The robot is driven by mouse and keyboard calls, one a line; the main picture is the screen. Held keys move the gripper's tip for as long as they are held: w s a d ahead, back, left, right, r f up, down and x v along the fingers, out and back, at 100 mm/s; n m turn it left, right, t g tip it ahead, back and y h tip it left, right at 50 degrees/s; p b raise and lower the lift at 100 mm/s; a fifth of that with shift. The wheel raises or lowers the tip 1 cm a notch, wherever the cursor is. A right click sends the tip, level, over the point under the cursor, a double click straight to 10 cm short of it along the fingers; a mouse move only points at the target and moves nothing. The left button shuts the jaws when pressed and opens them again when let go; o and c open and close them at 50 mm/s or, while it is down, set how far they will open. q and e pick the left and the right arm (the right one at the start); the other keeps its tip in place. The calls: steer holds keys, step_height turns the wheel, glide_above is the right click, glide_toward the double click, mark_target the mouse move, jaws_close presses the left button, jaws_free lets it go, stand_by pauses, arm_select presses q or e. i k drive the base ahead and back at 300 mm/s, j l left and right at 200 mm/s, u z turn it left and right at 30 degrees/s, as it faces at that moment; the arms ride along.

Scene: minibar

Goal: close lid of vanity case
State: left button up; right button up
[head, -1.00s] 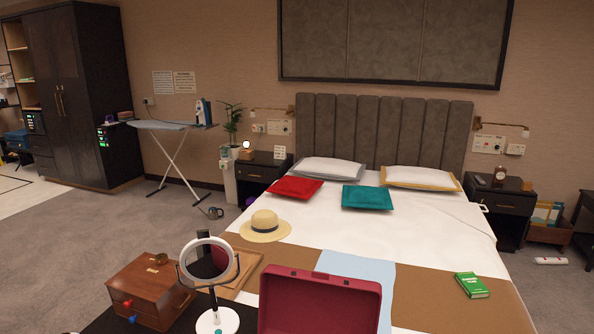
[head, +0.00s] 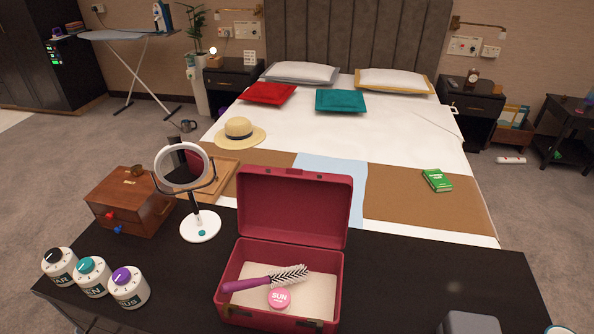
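The red vanity case (head: 336,288) stands on the dark table in front of me, at the bottom middle of the head view. Its lid (head: 293,207) is open and stands up at the back, leaning slightly away from me. Inside the case, a purple-handled hairbrush (head: 262,283) lies across the pale floor, and its bristle end rests near the right wall. A pink round tin marked SUN (head: 279,297) lies beside the brush. Neither of my grippers can be made out in the head view.
A round mirror on a white stand (head: 200,226) and a wooden box (head: 131,204) are left of the case. Several knobbed jars (head: 128,288) stand at the table's left front. A grey object (head: 468,323) shows at the bottom edge.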

mark_target(296, 206)
steer(key=k+l+u, duration=0.1)
steer(key=u, duration=0.25)
steer(key=k+u, duration=0.2)
steer(key=u, duration=0.2)
steer(key=k+u, duration=0.15)
steer(key=u, duration=0.2)
